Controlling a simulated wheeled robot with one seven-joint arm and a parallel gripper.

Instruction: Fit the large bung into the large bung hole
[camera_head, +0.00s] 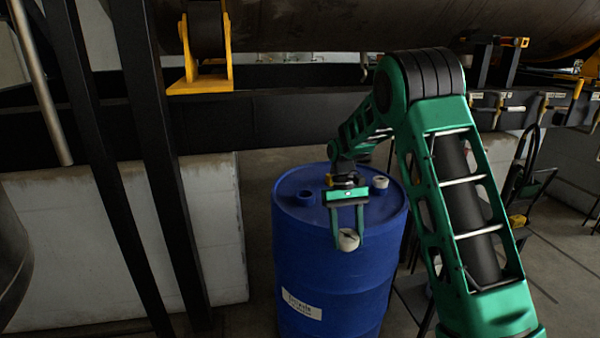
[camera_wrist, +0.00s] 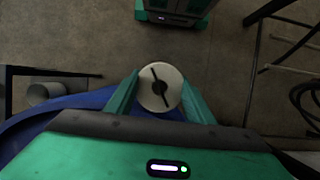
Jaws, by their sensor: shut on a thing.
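My gripper (camera_head: 348,236) is shut on a round white bung, the large bung (camera_head: 348,241), in front of the near rim of the blue drum (camera_head: 325,265). In the wrist view the large bung (camera_wrist: 160,87) sits between the two green fingers, its slotted face toward the camera. On the drum top, an open blue collar, which looks like the large bung hole (camera_head: 305,198), lies left of the gripper. A smaller white fitting (camera_head: 380,182) stands on the drum top to the right. The hole's inside is too small to make out.
A dark steel beam (camera_head: 270,118) and a large tank (camera_head: 310,25) run behind and above the drum. Dark slanted posts (camera_head: 110,170) stand to the left. A hand truck or frame (camera_head: 525,190) stands to the right.

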